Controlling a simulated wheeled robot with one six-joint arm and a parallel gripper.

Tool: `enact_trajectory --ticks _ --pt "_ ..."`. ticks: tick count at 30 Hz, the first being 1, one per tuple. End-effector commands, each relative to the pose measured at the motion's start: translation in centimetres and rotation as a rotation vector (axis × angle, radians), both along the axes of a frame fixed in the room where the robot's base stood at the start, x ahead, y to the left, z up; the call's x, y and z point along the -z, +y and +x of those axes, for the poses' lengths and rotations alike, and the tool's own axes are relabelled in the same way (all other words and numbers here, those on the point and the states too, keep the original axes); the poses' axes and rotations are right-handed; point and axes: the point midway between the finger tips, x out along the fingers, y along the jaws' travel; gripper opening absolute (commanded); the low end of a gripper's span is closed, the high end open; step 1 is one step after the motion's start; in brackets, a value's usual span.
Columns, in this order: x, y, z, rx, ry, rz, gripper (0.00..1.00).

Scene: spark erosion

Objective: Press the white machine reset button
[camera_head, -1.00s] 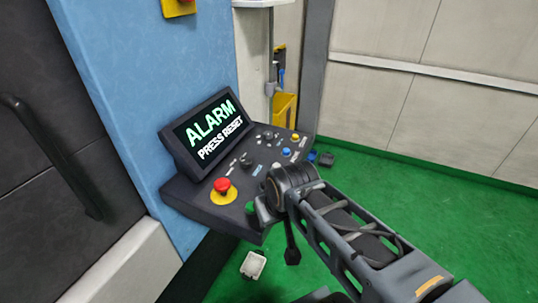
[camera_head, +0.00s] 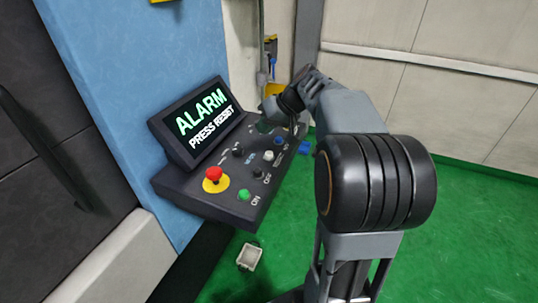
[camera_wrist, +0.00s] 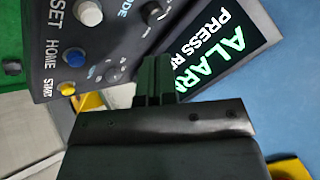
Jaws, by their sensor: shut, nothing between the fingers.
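The white reset button (camera_head: 268,156) stands on the sloped black control panel (camera_head: 200,199), between a blue button and dark knobs. In the wrist view the white button (camera_wrist: 88,13) shows at the top left, beside lettering cut off to "SET". My gripper (camera_wrist: 156,72) is shut and empty in the wrist view, over the panel area by the screen's edge. It is to the right of and below the white button in that picture, apart from it. In the head view my arm reaches over the panel's far end, and the fingertips are hard to make out there.
The tilted screen (camera_head: 206,120) reads "ALARM PRESS RESET". A red emergency stop (camera_head: 214,174) and a green button (camera_head: 243,195) sit near the panel's front. The blue button (camera_wrist: 73,57) and yellow button (camera_wrist: 67,88) are near the white one. A pale box (camera_head: 249,257) lies on the green floor.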

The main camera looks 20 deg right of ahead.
Motion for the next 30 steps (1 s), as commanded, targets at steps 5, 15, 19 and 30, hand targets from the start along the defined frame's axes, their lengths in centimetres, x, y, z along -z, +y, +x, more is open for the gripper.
enact_trajectory --ticks 5,15,19,30 --pt "-0.2 -2.5 2.4 -0.015 -0.064 0.056 0.00" --pt "-0.5 -3.2 3.0 -0.023 -0.089 0.073 0.00" --pt "-0.5 -3.2 3.0 -0.022 -0.087 0.072 0.00" --pt "1.0 -3.1 3.0 -0.022 -0.087 0.072 0.00"
